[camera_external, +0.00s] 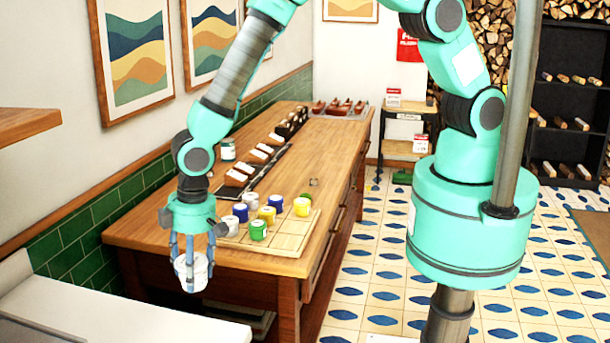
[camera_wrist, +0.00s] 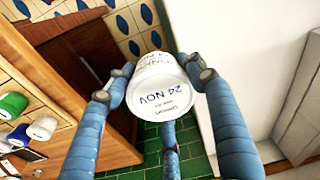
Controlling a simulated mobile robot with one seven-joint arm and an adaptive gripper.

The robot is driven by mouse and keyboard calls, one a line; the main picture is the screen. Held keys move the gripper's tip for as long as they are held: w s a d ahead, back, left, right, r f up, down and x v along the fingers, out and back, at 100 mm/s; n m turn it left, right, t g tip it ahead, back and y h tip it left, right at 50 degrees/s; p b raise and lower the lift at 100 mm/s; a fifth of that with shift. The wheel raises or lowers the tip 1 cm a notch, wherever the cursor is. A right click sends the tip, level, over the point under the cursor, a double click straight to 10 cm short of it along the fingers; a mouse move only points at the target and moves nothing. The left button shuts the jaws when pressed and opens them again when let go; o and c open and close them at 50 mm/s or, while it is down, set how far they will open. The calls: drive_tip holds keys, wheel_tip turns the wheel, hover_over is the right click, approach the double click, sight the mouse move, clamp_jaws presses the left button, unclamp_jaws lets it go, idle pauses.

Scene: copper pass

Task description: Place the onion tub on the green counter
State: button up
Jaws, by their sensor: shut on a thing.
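My gripper (camera_external: 192,252) is shut on a white tub (camera_external: 194,277), with its blue fingers around the tub's sides. In the wrist view the tub (camera_wrist: 157,88) shows a label with "24 NOV" and partly readable lettering, probably the onion tub. It hangs in the air, apart from any surface, in front of the near end of the wooden counter. No counter with a clearly green top shows; green tiles (camera_external: 62,252) cover the lower wall. A pale white counter (camera_external: 130,322) lies at the lower left, below and left of the tub.
The wooden counter (camera_external: 150,231) carries a board (camera_external: 283,240) with several coloured and white tubs, a dark rack (camera_external: 262,160) and a jar (camera_external: 228,149). A wooden shelf edge (camera_external: 25,122) juts in at left. The pale counter's visible top is clear.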

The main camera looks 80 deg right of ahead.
drive_tip(key=s+a, duration=0.5)
drive_tip(key=a, duration=0.1)
drive_tip(key=shift+s+r, duration=0.3)
drive_tip(key=shift+s, duration=0.1)
drive_tip(key=shift+w, duration=0.1)
drive_tip(key=w+a+p, duration=0.1)
drive_tip(key=w+a, duration=0.2)
drive_tip(key=w, duration=0.1)
drive_tip(key=w+a+f, duration=0.1)
drive_tip(key=w+a, duration=0.2)
drive_tip(key=w, duration=0.1)
drive_tip(key=w+a+p, duration=0.1)
drive_tip(key=w+a, duration=0.3)
drive_tip(key=shift+w+a+f+p, duration=0.1)
drive_tip(key=shift+w+f+p, duration=0.05)
drive_tip(key=shift+f+p, duration=0.15)
idle(0.3)
drive_tip(key=shift+f+p, duration=0.5)
drive_tip(key=shift+f, duration=1.2)
drive_tip(key=shift+f, duration=0.15)
